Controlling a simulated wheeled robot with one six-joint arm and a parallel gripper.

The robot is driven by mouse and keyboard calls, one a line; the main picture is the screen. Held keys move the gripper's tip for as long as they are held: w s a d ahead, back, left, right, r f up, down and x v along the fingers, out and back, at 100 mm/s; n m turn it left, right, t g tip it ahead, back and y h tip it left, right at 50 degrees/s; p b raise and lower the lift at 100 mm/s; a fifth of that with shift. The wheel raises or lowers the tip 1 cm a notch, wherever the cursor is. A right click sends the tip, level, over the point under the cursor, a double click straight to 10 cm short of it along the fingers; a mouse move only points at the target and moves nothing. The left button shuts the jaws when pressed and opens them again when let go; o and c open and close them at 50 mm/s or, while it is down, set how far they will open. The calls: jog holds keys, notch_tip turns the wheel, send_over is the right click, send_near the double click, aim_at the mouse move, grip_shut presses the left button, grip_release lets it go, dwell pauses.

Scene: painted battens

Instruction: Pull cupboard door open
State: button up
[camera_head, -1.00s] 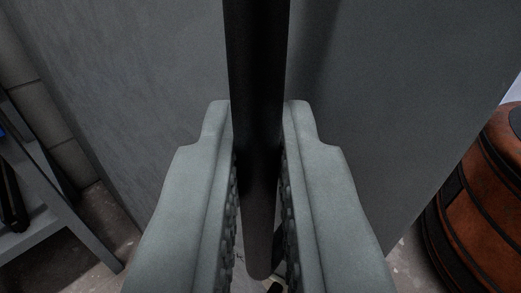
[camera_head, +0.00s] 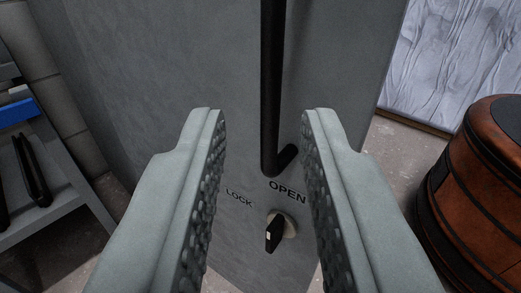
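The grey cupboard door (camera_head: 150,70) fills the middle of the view. Its black vertical bar handle (camera_head: 271,90) runs down from the top edge and ends in a short bracket. Below it are the words LOCK and OPEN and a black lock knob (camera_head: 273,236), which sits below and between the two words. My gripper (camera_head: 264,115) is open, with one finger on each side of the handle in the picture. Gaps show between both fingers and the bar. Nothing is held. Whether the door stands ajar cannot be told.
A grey shelf unit (camera_head: 50,205) with a blue item (camera_head: 17,112) and black tools stands at the left. A brown barrel-like container (camera_head: 480,190) stands at the right. A whitish wrinkled panel (camera_head: 450,65) is behind it. Concrete floor shows between them.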

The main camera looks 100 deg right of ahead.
jog(key=shift+w+a, duration=0.25)
jog(key=shift+a, duration=0.85)
jog(key=shift+w+a, duration=0.25)
jog(key=shift+a, duration=0.85)
